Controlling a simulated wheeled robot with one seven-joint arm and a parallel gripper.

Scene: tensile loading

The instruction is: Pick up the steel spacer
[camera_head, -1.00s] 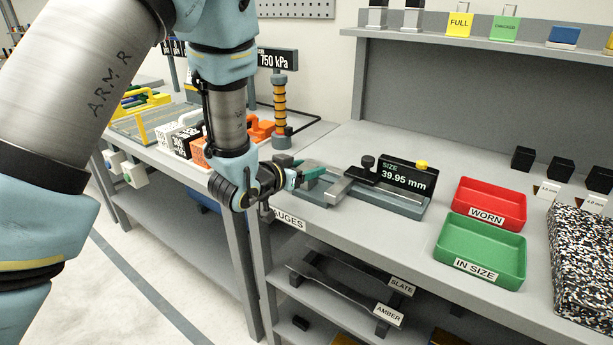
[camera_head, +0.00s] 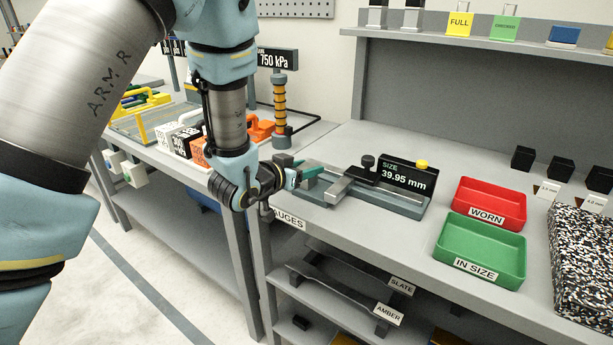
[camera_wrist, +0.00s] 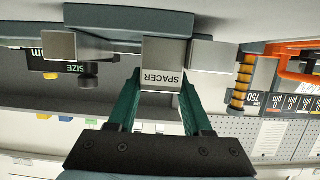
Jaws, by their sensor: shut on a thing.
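The steel spacer (camera_wrist: 163,78) is a pale grey block with a SPACER label, upside down in the wrist view. My gripper (camera_wrist: 162,90) has its two green fingers shut on the spacer's sides. The spacer sits between two metal blocks of the measuring gauge, close to the right block (camera_wrist: 212,54) and with a gap to the left one. In the head view my gripper (camera_head: 306,174) is at the left end of the gauge (camera_head: 400,203), and I cannot make out the spacer there. The gauge display reads SIZE 39.95 mm (camera_head: 408,178).
A red WORN tray (camera_head: 489,200) and a green IN SIZE tray (camera_head: 481,250) stand right of the gauge. A speckled block (camera_head: 583,265) is at the far right. A post with orange rings (camera_head: 280,108) stands behind my gripper.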

